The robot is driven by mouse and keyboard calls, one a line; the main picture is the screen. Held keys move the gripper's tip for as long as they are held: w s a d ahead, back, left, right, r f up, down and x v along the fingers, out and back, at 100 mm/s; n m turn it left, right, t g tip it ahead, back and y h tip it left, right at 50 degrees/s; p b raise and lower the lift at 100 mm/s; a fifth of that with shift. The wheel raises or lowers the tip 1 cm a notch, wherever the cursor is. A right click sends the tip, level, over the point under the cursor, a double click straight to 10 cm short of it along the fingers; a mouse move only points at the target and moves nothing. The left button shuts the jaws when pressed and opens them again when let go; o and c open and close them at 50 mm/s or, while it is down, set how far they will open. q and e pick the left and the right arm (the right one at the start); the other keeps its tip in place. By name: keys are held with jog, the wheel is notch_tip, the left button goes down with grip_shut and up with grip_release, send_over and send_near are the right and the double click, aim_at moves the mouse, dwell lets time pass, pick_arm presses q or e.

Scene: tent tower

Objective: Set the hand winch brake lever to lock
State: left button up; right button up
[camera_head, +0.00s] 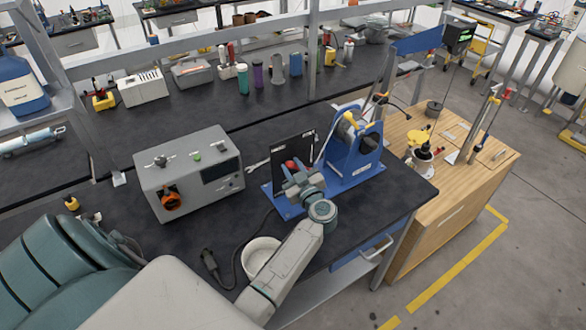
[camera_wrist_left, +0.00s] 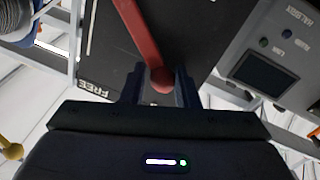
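The blue hand winch (camera_head: 357,150) stands on the black bench near its right front corner. Its black lever plate (camera_head: 283,150) stands upright on the left side of the blue base. The red brake lever (camera_wrist_left: 140,35) ends in a round knob and lies across the plate in the left wrist view, its knob close to the "FREE" label (camera_wrist_left: 97,88). In the head view the red knob (camera_head: 291,165) shows just beyond my left gripper (camera_head: 300,178). The left gripper's fingers (camera_wrist_left: 160,85) stand apart on either side of the knob, with narrow gaps. My right gripper is out of view.
A grey control box (camera_head: 190,172) with an orange knob stands left of the winch; it also shows in the left wrist view (camera_wrist_left: 275,60). A white bowl (camera_head: 260,257) and a black cable lie in front. A wooden cabinet (camera_head: 440,215) stands right of the bench.

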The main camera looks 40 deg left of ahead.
aim_at(281, 172)
pick_arm(q)
grip_shut()
jog(key=f+n+b, duration=0.1)
jog(key=s+f+n+b, duration=0.1)
jog(key=f, duration=0.1)
jog(key=s+a+f+n+b, duration=0.1)
jog(key=n, duration=0.1)
jog(key=shift+s+f+y, duration=0.15)
jog(key=shift+s+y, duration=0.05)
jog(key=shift+y, duration=0.2)
jog(key=shift+d, duration=0.1)
jog(key=shift+o, duration=1.6)
grip_release()
jog(key=shift+o, duration=1.2)
jog(key=shift+d+b, duration=0.1)
jog(key=shift+b, duration=0.2)
